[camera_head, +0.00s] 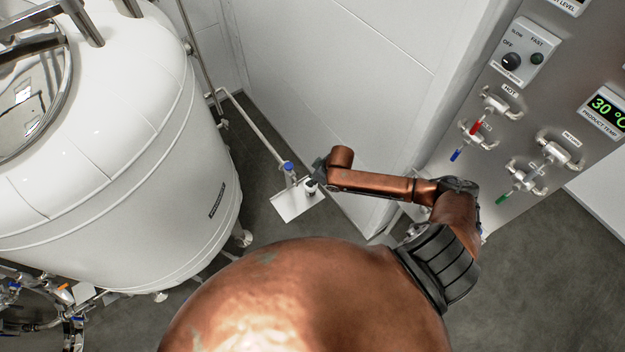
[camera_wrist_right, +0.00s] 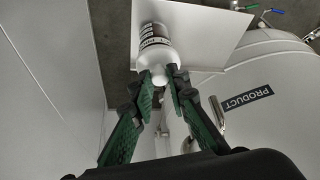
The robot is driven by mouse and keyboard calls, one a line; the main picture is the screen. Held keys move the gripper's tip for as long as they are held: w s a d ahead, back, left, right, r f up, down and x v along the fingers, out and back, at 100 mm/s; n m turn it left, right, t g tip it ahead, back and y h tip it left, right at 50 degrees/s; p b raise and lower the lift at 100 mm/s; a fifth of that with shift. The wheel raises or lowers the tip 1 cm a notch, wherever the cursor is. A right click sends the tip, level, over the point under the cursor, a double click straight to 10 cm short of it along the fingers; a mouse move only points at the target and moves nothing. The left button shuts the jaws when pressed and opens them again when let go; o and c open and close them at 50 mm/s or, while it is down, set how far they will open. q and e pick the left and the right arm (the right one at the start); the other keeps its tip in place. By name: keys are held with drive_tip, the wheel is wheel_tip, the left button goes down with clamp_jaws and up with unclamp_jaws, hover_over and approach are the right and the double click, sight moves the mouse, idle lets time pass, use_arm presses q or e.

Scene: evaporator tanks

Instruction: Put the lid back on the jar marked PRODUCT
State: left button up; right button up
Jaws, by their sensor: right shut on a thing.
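The jar (camera_wrist_right: 155,40) is white with a dark printed label, which I cannot read in full. It stands on a small white shelf (camera_wrist_right: 205,28), and the shelf also shows low beside the tank in the head view (camera_head: 293,207). My right gripper (camera_wrist_right: 160,80) has its green-padded fingers shut on a small white lid (camera_wrist_right: 158,75) at the jar's mouth end. The lid looks in line with the jar; I cannot tell whether it is seated. In the head view my right gripper (camera_head: 317,178) is small and partly hides the jar. My left gripper is not in view.
A large white tank (camera_head: 110,150) fills the left; its PRODUCT plate (camera_wrist_right: 247,100) shows in the wrist view. A blue-handled tap (camera_head: 288,166) on a pipe is close beside the shelf. A white wall stands behind; a control panel (camera_head: 560,90) with valves is at right.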

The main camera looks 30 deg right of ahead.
drive_tip(key=shift+p, duration=0.4)
idle(0.5)
drive_tip(key=o, duration=0.8)
drive_tip(key=shift+o, duration=0.7)
drive_tip(key=o, duration=0.4)
drive_tip(key=shift+r, duration=0.15)
drive_tip(key=shift+r+p, duration=3.4)
drive_tip(key=shift+p, duration=0.5)
drive_tip(key=shift+f, duration=0.1)
drive_tip(key=shift+c, duration=0.8)
